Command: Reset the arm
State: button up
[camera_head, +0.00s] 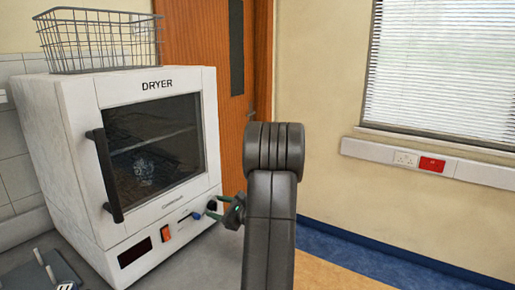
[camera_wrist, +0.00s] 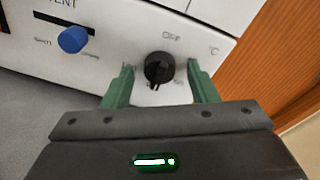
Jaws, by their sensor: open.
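My gripper (camera_wrist: 160,77) is open in the wrist view, its two green fingers apart. The black round knob (camera_wrist: 159,68) on the dryer's front panel shows between the fingers; I cannot tell whether they touch it. In the head view my gripper (camera_head: 219,211) is at the lower right corner of the dryer (camera_head: 150,232), partly hidden behind my dark arm (camera_head: 268,220). My arm reaches forward in the middle of the view.
A blue slider (camera_wrist: 73,39) is left of the knob. The dryer's door, with a black handle (camera_head: 104,176), is shut. A wire basket (camera_head: 100,42) stands on top. A wooden door (camera_head: 200,45) is behind. The floor at right is clear.

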jog(key=n+t+b, duration=0.1)
jog(key=n, duration=0.3)
jog(key=shift+s+h+b, duration=0.1)
jog(key=shift+h+b, duration=0.2)
jog(key=shift+b, duration=0.05)
jog(key=shift+n, duration=0.3)
